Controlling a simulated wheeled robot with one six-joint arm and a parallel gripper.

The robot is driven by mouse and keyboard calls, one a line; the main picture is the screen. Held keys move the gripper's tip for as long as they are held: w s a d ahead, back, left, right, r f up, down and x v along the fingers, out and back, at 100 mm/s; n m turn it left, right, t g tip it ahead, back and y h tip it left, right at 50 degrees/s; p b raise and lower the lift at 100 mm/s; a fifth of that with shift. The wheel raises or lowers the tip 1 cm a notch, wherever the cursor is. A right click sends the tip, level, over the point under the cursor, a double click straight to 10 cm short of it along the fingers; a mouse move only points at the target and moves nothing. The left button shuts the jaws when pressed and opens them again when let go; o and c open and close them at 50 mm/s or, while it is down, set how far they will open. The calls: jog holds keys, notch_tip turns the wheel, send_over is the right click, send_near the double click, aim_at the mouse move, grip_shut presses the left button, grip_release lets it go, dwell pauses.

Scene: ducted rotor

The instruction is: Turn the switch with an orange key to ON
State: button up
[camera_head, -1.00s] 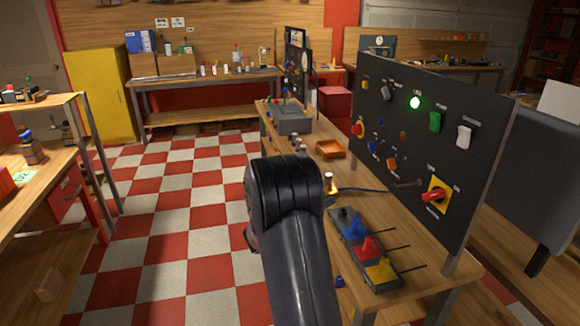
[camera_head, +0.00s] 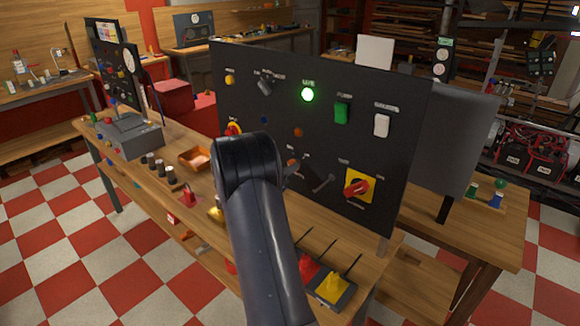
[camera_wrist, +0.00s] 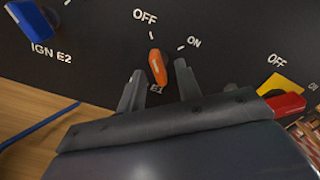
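The orange key (camera_wrist: 157,67) sits on the black panel in the wrist view, below the OFF label and above the E1 label. Its upper end points up toward the OFF mark, and the ON mark is to its upper right. My gripper (camera_wrist: 159,70) is open, one finger on each side of the key; I cannot tell if either touches it. In the head view the orange key (camera_head: 292,163) shows just right of my arm, low on the black panel (camera_head: 250,60). My fingers are mostly hidden there behind my arm.
A blue switch (camera_wrist: 28,20) marked IGN E2 is at upper left in the wrist view. A red handle on a yellow plate (camera_head: 360,187) is to the right. A green light (camera_head: 307,94) glows above. The wooden bench (camera_head: 165,195) holds an orange tray (camera_head: 195,158) and a lever box (camera_head: 333,288).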

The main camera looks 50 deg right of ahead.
jog(key=shift+w+d, duration=0.1)
jog(key=shift+d, duration=0.6)
jog(key=shift+c, duration=0.5)
grip_shut()
